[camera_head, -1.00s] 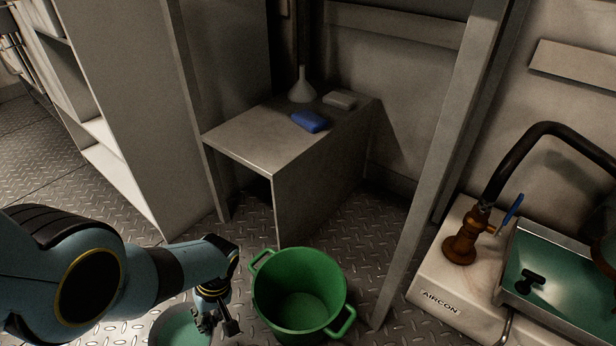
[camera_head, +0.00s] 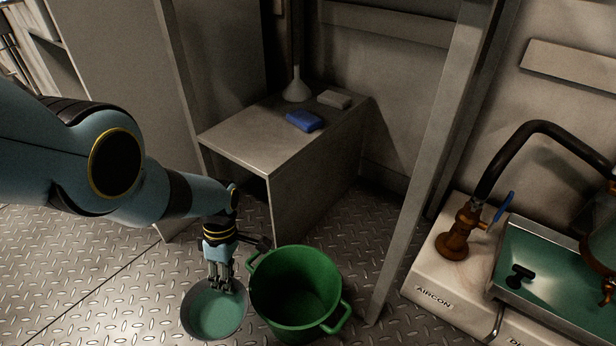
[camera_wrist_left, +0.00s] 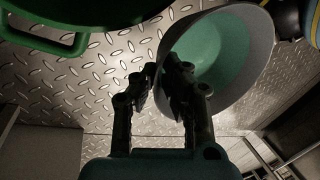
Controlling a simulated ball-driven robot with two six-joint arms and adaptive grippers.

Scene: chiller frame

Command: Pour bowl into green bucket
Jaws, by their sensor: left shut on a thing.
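A grey bowl (camera_head: 187,318) with green liquid in it shows at the lower middle-left of the head view. My left gripper (camera_head: 226,284) is shut on the bowl's rim, on the side by the bucket. The bowl looks about level, just left of the bucket. In the left wrist view the bowl (camera_wrist_left: 258,75) is at the upper right, with the fingers (camera_wrist_left: 172,80) on its rim. The green bucket (camera_head: 297,295) stands open and upright on the floor. Its edge and a handle show in the left wrist view (camera_wrist_left: 55,42). My right gripper is not in view.
A grey metal bench (camera_head: 255,138) behind the bucket bears a blue block (camera_head: 305,121), a grey block (camera_head: 334,99) and a funnel (camera_head: 297,88). A post (camera_head: 432,150) rises right of the bucket. An AIRCON unit with a pipe (camera_head: 455,245) stands at right.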

